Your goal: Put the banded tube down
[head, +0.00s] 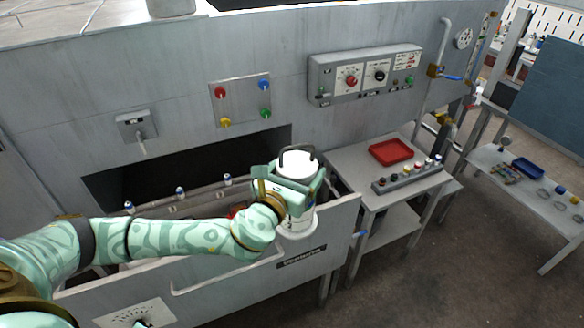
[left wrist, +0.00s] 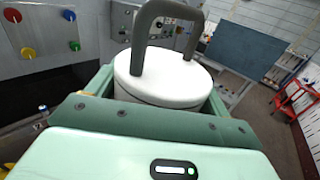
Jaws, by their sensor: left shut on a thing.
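The banded tube (head: 296,163) is a white cylinder with a flat lid and a dark arched handle. My left gripper (head: 291,190) is shut around its upper body, and the tube stands nearly upright in the jaws. Its wider white base shows below the jaws, over the right part of the front panel. I cannot tell whether the base touches anything. In the left wrist view the lid and handle of the tube (left wrist: 162,79) show between the green jaws, and its lower body is hidden. My right gripper is not in view.
A grey machine trough (head: 205,203) with small blue-and-white pegs lies behind my left arm. Its front panel (head: 230,272) runs below. At right, a grey table (head: 356,171) carries a red tray (head: 380,154) and a button strip (head: 398,180). The table's near left part is clear.

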